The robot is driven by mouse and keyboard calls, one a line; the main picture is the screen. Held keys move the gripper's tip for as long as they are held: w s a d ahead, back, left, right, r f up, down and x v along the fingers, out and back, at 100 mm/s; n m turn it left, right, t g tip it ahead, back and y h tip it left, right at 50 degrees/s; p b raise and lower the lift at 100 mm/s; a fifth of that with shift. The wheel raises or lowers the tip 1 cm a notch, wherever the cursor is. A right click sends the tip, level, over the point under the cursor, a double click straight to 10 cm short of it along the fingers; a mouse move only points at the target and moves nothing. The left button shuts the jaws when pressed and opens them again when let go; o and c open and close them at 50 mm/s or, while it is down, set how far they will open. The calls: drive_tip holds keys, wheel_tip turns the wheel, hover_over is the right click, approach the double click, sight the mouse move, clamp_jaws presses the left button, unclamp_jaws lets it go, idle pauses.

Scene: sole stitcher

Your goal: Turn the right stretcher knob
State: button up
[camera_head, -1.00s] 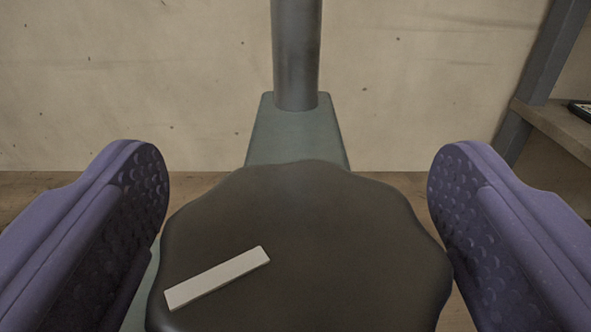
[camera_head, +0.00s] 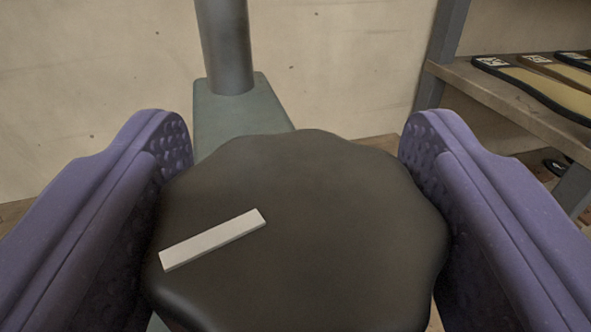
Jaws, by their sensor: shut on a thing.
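The stretcher knob (camera_head: 320,220) is a dark, scallop-edged disc with a pale straight mark (camera_head: 212,239) on its face. It fills the lower middle of the view. My gripper (camera_head: 300,190) has two purple, dimpled fingers, one on each side of the knob. Both fingers press against its rim, so the gripper is shut on it. The mark slants up to the right, on the left half of the face. The far side of the knob and its shaft are hidden.
Behind the knob is a grey-green machine base (camera_head: 238,112) with a grey post (camera_head: 224,45) rising from it. A wooden shelf (camera_head: 500,92) with several soles (camera_head: 545,88) stands at the right. A pale wall (camera_head: 340,60) closes the back.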

drive_tip(key=m+h+b, duration=0.2)
drive_tip(key=h, duration=0.1)
drive_tip(key=shift+f, duration=0.2)
drive_tip(key=shift+m+h+b, duration=0.5)
drive_tip(key=shift+h+b, duration=0.3)
drive_tip(key=shift+h, duration=0.1)
drive_tip(key=shift+r+g+h, duration=0.15)
drive_tip(key=shift+g+h, duration=0.15)
drive_tip(key=o, duration=1)
drive_tip(key=shift+c, duration=0.2)
drive_tip(key=p+v, duration=0.1)
drive_tip(key=v, duration=0.6)
drive_tip(key=shift+s+p, duration=0.3)
drive_tip(key=shift+s, duration=0.1)
drive_tip(key=shift+r, duration=0.1)
